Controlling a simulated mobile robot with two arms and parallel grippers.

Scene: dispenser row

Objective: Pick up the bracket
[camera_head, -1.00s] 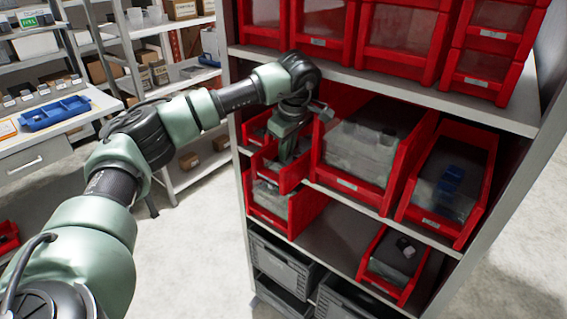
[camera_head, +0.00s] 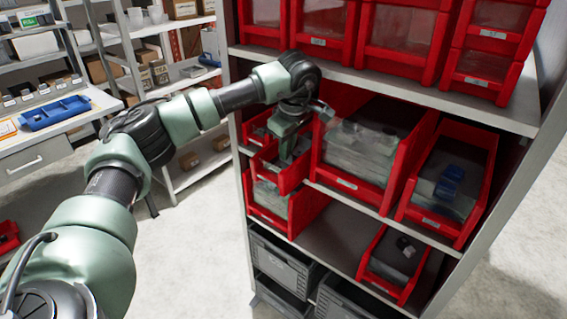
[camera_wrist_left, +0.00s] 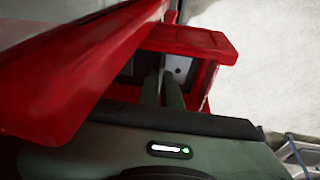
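My left gripper (camera_head: 290,150) reaches down into a small red bin (camera_head: 283,183) at the left end of the middle shelf. In the left wrist view its two dark fingers (camera_wrist_left: 161,88) point into the red bin (camera_wrist_left: 200,42) and stand close together. A pale grey flat piece with a small dark hole, perhaps the bracket (camera_wrist_left: 180,66), shows at the tip of the right finger. I cannot tell whether the fingers grip it, as their tips are partly hidden in the bin. My right gripper is not in view.
A large red bin (camera_head: 402,178) with grey parts stands right of the gripper, and another bin (camera_head: 488,140) holds blue parts. The shelf board above (camera_head: 400,88) is close over my wrist. Grey crates (camera_head: 280,262) stand below. Open floor lies left of the rack.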

